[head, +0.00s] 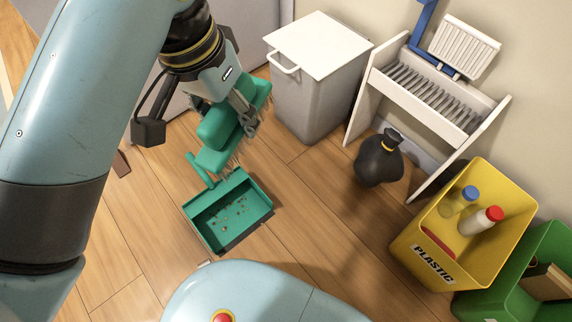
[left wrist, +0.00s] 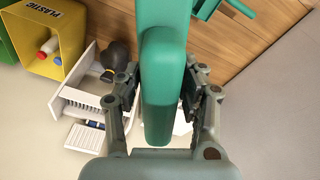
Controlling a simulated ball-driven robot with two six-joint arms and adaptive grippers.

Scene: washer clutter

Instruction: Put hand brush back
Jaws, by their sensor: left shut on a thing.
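My left gripper (head: 243,112) is shut on the green hand brush (head: 218,124) and holds it above the floor, near the dustpan. The pale bristles point down toward the dustpan. In the left wrist view the brush (left wrist: 160,75) runs between the two fingers of my left gripper (left wrist: 164,100). The green dustpan (head: 264,200) lies on the wooden floor with small crumbs in it. My right gripper is not in view.
A white lidded bin (head: 312,95) stands by the wall. A yellow PLASTIC crate (head: 490,255) and a green crate (head: 510,300) stand at right.

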